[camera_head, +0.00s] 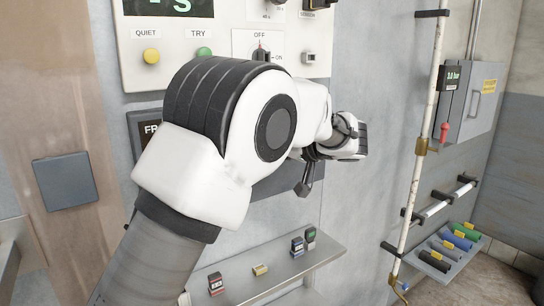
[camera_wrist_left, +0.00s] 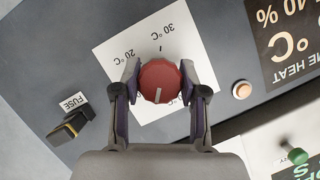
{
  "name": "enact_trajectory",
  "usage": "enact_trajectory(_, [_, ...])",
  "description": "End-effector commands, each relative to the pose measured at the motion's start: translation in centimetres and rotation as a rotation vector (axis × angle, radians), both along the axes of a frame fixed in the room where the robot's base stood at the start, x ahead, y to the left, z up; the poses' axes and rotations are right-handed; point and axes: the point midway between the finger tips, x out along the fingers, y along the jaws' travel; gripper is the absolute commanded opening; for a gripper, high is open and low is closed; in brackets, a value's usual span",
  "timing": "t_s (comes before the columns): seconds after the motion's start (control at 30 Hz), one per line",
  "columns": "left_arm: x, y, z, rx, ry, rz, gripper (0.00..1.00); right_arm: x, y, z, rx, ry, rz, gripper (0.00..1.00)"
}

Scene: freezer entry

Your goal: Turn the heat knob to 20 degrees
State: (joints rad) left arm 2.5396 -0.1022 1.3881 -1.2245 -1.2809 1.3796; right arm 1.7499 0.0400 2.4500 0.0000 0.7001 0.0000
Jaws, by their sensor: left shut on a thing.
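The heat knob (camera_wrist_left: 167,76) is round and red, on a white label card (camera_wrist_left: 117,48) with upside-down "20 °C" and "30 °C" marks. A pale line on the knob points toward the bottom of the wrist picture. My left gripper (camera_wrist_left: 160,82) is shut on the knob, one finger on each side. Part of the card's lower lettering is hidden behind the right finger. In the head view my left arm covers the knob and I cannot make out the fingers clearly. My right gripper is in neither view.
Beside the knob are a fuse holder (camera_wrist_left: 71,128), a pale orange button (camera_wrist_left: 242,90) and a green knob (camera_wrist_left: 297,155). A control panel (camera_head: 222,42) with yellow and green buttons is above my arm. A shelf (camera_head: 272,283) with small items is below; a pole (camera_head: 427,120) stands right.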

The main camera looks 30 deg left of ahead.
Motion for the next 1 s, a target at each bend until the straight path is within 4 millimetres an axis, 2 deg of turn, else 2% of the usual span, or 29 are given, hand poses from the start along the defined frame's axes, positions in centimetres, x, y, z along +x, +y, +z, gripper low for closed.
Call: enact_trajectory(1.0, [0.13,-0.02,0.14,0.372,0.89,-0.001,0.07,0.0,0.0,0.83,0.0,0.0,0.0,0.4])
